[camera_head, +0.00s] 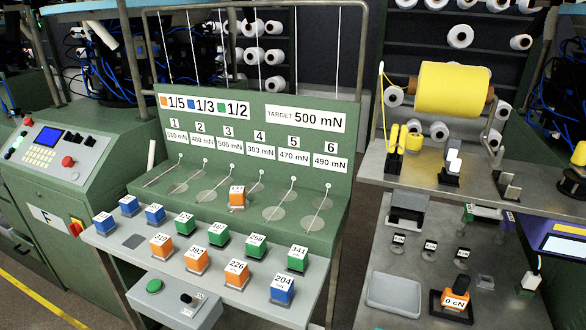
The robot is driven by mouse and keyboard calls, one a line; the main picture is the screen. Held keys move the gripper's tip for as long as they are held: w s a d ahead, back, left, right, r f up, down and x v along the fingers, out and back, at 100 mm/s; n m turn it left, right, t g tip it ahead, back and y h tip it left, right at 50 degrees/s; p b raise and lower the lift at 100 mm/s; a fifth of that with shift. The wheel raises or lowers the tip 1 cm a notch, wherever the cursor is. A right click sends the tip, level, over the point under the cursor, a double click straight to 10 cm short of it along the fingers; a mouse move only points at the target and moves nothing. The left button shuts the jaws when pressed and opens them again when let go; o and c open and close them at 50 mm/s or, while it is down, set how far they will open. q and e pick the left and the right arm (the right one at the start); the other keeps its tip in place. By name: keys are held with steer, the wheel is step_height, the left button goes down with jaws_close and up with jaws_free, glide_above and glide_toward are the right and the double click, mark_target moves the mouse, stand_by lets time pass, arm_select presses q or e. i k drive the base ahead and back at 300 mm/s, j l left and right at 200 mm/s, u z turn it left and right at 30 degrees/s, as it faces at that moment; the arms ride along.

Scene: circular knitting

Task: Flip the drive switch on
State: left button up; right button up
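A grey control box (165,304) hangs below the front of the block table. It carries a round green button (154,286) and a small black switch knob (187,298) with a label beside it. On the green machine cabinet at left is a red and yellow switch (75,227). I cannot read which of these is marked as the drive switch, nor its on or off position. Neither of my grippers can be made out, and nothing visibly touches the switches.
A grey table (135,241) holds orange, blue and green numbered blocks before a green panel (255,130). A console with red buttons (68,161) stands left. A shelf (375,172) with a yellow yarn cone (452,88) and a lower table (400,262) stand right.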

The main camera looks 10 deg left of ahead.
mark_target(192, 302)
steer(key=u, duration=1.15)
